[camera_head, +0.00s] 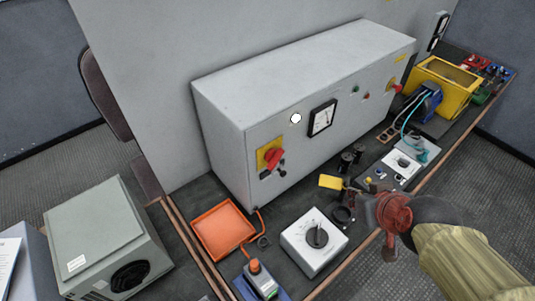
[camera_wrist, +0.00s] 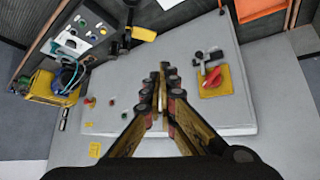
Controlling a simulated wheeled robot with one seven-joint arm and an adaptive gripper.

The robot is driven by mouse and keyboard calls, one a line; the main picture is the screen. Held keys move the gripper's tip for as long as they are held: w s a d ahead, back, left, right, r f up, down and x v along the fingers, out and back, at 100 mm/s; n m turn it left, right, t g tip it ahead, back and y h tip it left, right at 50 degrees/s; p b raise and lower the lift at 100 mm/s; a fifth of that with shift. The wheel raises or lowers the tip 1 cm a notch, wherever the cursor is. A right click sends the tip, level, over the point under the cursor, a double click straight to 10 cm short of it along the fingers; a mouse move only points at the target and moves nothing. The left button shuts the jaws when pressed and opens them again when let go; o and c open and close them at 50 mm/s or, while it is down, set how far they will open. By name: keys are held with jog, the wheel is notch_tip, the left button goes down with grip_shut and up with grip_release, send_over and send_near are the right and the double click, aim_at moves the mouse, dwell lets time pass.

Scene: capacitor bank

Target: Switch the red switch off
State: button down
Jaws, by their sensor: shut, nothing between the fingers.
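The red switch (camera_head: 274,155) is a rotary handle on a yellow plate at the left of the grey cabinet's front panel. In the wrist view the red switch (camera_wrist: 212,78) is to the right of my fingers, its handle lying diagonally across the plate. A small dark part sits beside it. I cannot tell its position setting. My gripper (camera_wrist: 161,68) is shut and empty, with its fingertips in front of the panel and apart from the switch. In the head view my arm comes in from the lower right, and the fingertips are hard to make out there.
The grey cabinet (camera_head: 300,75) also carries a meter (camera_head: 322,118) and another red knob at its right end. On the bench are an orange tray (camera_head: 222,228), a white dial box (camera_head: 314,242) and a yellow box (camera_head: 445,88). A grey unit (camera_head: 105,235) stands left.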

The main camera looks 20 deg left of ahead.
jog(key=w+a+n+t+y+p, duration=0.1)
jog(key=w+a+n+p, duration=0.15)
jog(key=a, duration=0.45)
jog(key=w+a+n+y+p, duration=0.1)
jog(key=a+n+p, duration=0.15)
jog(key=a, duration=0.55)
jog(key=s+a+f+n+t+p, duration=0.2)
jog(key=s+a+f+n+p, duration=0.2)
jog(key=a+p, duration=0.3)
jog(key=shift+s+a+n, duration=0.25)
jog(key=shift+a+n, duration=0.35)
jog(key=shift+a, duration=0.5)
send_near(267, 160)
jog(key=w+a+f, duration=0.1)
jog(key=w+a, duration=0.1)
jog(key=a, duration=0.2)
jog(key=shift+w+d+f, duration=0.5)
jog(key=shift+w+f, duration=0.35)
jog(key=shift+f, duration=0.05)
jog(key=shift+w+d+f, duration=0.15)
jog(key=shift+w+f, duration=0.2)
